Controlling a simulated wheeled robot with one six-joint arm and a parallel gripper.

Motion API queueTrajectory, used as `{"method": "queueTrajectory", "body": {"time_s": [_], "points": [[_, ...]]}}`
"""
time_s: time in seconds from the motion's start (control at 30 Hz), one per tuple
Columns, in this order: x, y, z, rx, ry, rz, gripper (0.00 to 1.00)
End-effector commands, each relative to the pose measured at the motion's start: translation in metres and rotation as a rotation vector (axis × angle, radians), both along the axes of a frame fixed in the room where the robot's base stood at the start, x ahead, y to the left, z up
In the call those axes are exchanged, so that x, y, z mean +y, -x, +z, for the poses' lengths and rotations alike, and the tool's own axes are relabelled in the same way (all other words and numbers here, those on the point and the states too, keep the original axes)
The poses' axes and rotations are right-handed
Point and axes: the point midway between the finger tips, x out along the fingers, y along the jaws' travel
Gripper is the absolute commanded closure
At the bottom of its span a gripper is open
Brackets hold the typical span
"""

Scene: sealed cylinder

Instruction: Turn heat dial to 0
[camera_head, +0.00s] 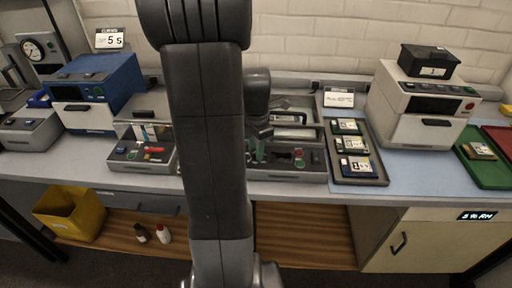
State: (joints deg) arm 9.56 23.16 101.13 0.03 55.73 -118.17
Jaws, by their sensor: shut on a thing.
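A grey bench device (290,174) stands in the middle of the counter, partly hidden by my arm. Its front panel has small red and green controls (299,157) on the right. My gripper (259,152) is down at the left part of this panel, just right of my dark arm. It is shut on a small part there, which looks like the heat dial. The fingers cover most of the dial, so its marks and setting cannot be read. A greenish patch shows at the fingertips.
A second grey device (142,166) stands left of my arm, with a blue machine (98,90) behind it. A tray (336,126) of circuit boards lies to the right, beside a white machine (423,103). The blue mat (415,168) has free room.

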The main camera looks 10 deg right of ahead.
Motion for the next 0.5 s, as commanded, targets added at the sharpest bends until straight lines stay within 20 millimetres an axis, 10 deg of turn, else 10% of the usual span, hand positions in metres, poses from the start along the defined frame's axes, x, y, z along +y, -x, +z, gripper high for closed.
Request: {"method": "queueTrajectory", "body": {"time_s": [0.07, 0.1, 0.2, 0.5], "points": [[-0.0004, -0.0013, 0.0014, -0.004, 0.002, 0.002, 0.96], [-0.0004, -0.0013, 0.0014, -0.004, 0.002, 0.002, 0.71], [-0.0004, -0.0011, 0.0012, -0.004, 0.002, 0.001, 0.52], [-0.0002, -0.0005, 0.0014, -0.002, 0.002, 0.000, 0.51]]}}
